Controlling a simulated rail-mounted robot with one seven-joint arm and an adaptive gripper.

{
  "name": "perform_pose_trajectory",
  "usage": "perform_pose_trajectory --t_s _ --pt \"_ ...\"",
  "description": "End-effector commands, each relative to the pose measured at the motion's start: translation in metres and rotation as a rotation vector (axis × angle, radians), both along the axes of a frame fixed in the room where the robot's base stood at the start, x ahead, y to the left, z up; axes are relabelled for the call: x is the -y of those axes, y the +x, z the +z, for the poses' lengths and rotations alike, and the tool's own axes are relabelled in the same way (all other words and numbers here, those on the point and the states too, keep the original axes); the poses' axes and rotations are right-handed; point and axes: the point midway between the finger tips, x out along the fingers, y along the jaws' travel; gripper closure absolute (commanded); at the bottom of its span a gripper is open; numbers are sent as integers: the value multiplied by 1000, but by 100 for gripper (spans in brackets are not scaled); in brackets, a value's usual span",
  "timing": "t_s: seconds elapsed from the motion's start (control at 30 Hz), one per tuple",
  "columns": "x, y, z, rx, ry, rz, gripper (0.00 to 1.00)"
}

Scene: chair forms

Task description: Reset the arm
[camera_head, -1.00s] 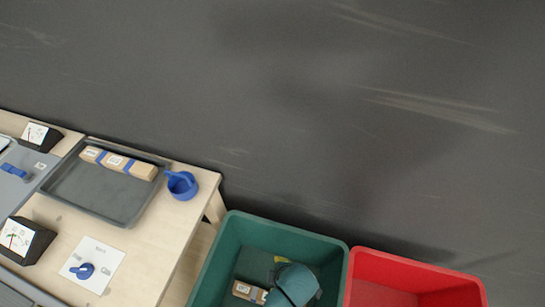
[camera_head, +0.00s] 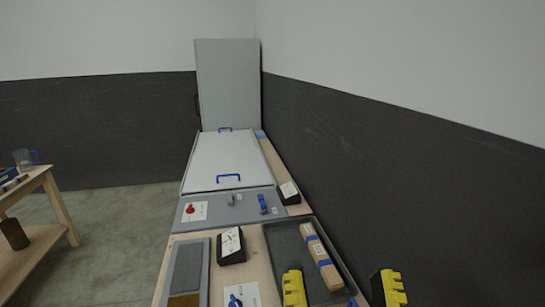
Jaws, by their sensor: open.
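My gripper (camera_head: 341,286) shows at the bottom right of the head view as two yellow ridged fingers, set wide apart. It is open, with nothing held between the fingers. The fingers appear over the near end and right edge of the worktable. The rest of my arm is out of view, below the frame.
A grey tray (camera_head: 283,254) with a wooden block (camera_head: 320,257) lies beneath the fingers. Black sign stands (camera_head: 231,246), a grey panel (camera_head: 193,209) and a lidded surface with blue handles (camera_head: 213,160) extend beyond. A dark wall (camera_head: 400,180) runs along the right; open floor (camera_head: 120,215) lies left.

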Motion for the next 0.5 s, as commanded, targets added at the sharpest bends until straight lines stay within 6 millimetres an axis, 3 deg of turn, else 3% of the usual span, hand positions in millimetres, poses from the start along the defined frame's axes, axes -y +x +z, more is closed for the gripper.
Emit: perform_pose_trajectory --t_s 0.03,0.5 --pt "0 0 42 1 0 -1 30" --pt "1 1 242 -5 5 0 30"
